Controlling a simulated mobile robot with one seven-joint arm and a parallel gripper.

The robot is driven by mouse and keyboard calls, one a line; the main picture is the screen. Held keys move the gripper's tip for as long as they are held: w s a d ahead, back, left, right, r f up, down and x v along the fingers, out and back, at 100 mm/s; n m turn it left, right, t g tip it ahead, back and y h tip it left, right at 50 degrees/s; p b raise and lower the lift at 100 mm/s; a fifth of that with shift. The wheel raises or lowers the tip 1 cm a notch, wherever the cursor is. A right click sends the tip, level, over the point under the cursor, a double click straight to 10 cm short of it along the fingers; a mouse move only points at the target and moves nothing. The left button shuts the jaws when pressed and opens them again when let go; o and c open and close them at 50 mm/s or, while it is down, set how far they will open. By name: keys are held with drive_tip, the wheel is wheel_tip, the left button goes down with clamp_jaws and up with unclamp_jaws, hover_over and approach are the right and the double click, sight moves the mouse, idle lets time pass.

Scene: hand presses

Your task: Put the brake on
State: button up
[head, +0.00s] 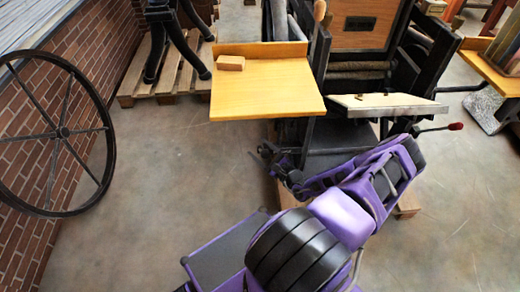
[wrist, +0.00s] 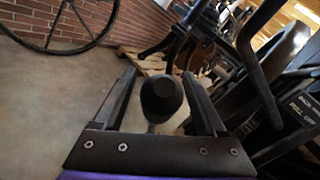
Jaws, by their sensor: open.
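In the wrist view, a lever with a round black knob (wrist: 161,98) stands between the two fingers of my gripper (wrist: 159,76). The fingers are open, one on each side of the knob, and I see no clear contact. A thin pale shaft shows below the knob. In the head view, my gripper (head: 277,164) is at the left side of the press, below the front of a wooden shelf (head: 266,92). The knob is too small and dark to make out there. Nothing is marked as the brake in view.
A wooden block (head: 231,63) lies on the shelf. A red-tipped lever (head: 455,127) sticks out at the press's right. A large spoked wheel (head: 62,132) stands by the brick wall at left. A pallet (head: 182,80) lies behind. The floor (head: 165,170) at left is clear.

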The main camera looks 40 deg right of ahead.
clamp_jaws()
drive_tip(key=shift+s+f, duration=0.1)
idle(1.2)
